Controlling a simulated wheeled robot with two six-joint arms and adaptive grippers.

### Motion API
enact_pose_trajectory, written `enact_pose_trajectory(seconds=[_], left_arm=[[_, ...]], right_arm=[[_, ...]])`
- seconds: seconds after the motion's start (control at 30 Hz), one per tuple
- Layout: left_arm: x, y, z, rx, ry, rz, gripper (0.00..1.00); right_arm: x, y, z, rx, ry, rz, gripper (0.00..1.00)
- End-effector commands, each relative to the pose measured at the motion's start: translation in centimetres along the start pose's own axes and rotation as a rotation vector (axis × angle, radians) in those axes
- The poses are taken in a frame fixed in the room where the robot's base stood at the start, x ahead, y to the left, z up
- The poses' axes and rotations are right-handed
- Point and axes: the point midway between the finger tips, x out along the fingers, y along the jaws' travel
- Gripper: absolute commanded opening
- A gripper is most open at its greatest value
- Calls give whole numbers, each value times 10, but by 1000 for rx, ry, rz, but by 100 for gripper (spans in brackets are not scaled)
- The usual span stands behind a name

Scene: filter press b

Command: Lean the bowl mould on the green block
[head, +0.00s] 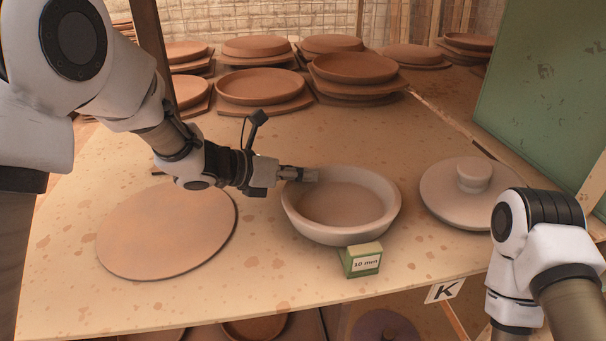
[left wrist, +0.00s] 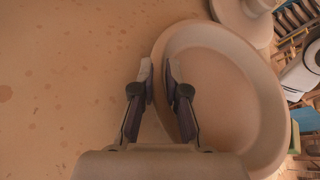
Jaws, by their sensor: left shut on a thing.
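The bowl mould (head: 343,205) is a wide, shallow, pale clay-coloured bowl, open side up, at the middle of the table. My left gripper (head: 308,175) is shut on its rim at the left back side. In the left wrist view the fingers (left wrist: 159,78) straddle the wall of the bowl mould (left wrist: 225,95). The green block (head: 362,260), labelled "10 mm", stands at the front edge of the bowl, and shows at the right in the left wrist view (left wrist: 295,137). My right gripper is out of view.
A round flat clay-coloured disc (head: 170,229) lies left of the bowl. A knobbed lid-like piece (head: 468,195) lies to its right. Stacked dishes on boards (head: 261,88) fill the back. A green panel (head: 545,90) stands at right. The front table edge is close to the block.

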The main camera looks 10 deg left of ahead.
Motion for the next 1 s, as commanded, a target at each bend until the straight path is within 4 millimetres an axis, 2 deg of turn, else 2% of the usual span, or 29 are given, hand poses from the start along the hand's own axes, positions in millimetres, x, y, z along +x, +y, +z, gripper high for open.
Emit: enact_pose_trajectory(seconds=[0.53,0.57,0.6,0.63,1.0], left_arm=[[2,1,-5,-3,7,1,0],[2,1,-5,-3,7,1,20],[2,1,-6,-3,7,1,34],[2,1,-5,-3,7,0,42],[-1,-1,0,1,4,1,42]], right_arm=[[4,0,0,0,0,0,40],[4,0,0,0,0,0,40],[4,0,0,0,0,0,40],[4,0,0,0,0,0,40],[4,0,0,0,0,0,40]])
